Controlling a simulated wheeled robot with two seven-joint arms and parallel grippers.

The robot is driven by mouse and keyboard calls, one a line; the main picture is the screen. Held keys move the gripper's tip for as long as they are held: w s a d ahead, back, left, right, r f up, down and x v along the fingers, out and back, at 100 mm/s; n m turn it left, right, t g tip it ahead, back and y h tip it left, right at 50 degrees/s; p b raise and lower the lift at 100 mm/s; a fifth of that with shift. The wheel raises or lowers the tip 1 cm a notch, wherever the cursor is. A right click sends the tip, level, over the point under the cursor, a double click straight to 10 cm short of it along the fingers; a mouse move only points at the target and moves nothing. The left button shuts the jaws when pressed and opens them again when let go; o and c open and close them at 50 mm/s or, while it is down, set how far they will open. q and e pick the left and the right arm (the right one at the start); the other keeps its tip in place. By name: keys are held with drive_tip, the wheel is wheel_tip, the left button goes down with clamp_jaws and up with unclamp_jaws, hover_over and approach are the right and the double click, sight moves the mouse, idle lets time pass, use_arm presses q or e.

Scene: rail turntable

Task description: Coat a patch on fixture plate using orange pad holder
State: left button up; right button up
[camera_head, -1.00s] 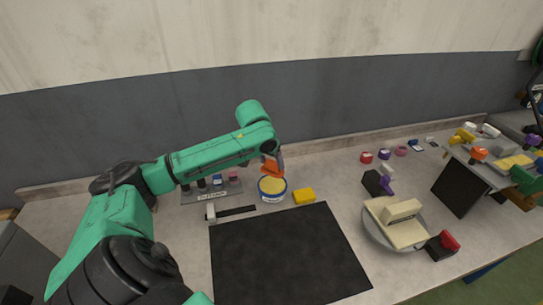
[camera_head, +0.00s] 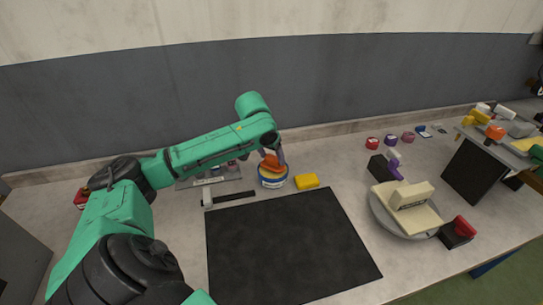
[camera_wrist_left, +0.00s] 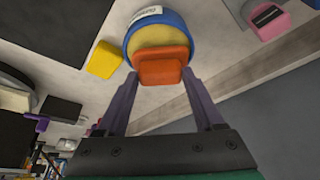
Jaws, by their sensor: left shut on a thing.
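My left gripper (camera_head: 272,160) is shut on the orange pad holder (camera_head: 269,165). In the left wrist view the orange pad holder (camera_wrist_left: 162,68) sits between the two purple fingers of the gripper (camera_wrist_left: 163,82). It is over the blue-rimmed tin (camera_head: 273,184) of yellow material, within its opening. The tin (camera_wrist_left: 185,30) lies behind it in the wrist view, and I cannot tell whether the pad touches the yellow surface. A cream plate with a raised block (camera_head: 408,207), likely the fixture plate, rests on a round grey turntable (camera_head: 383,223) at the right. My right gripper is not in view.
A yellow block (camera_head: 307,181) lies right of the tin. A large black mat (camera_head: 290,245) covers the front middle. A black-handled tool (camera_head: 233,196) lies left of the tin. A red-and-black object (camera_head: 457,232) stands beside the turntable. Small coloured items and a loaded stand (camera_head: 474,172) are at right.

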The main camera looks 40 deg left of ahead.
sight(271, 159)
use_arm(q)
drive_tip(key=shift+f, duration=0.4)
idle(0.5)
idle(0.7)
drive_tip(key=shift+s+d+f+p, duration=0.1)
drive_tip(key=shift+s+f+p, duration=0.1)
drive_tip(key=shift+p, duration=0.2)
idle(1.0)
wheel_tip(271, 159, up, 7)
drive_tip(key=p, duration=0.8)
drive_tip(key=shift+w+r+p, duration=0.15)
drive_tip(key=shift+p, duration=0.25)
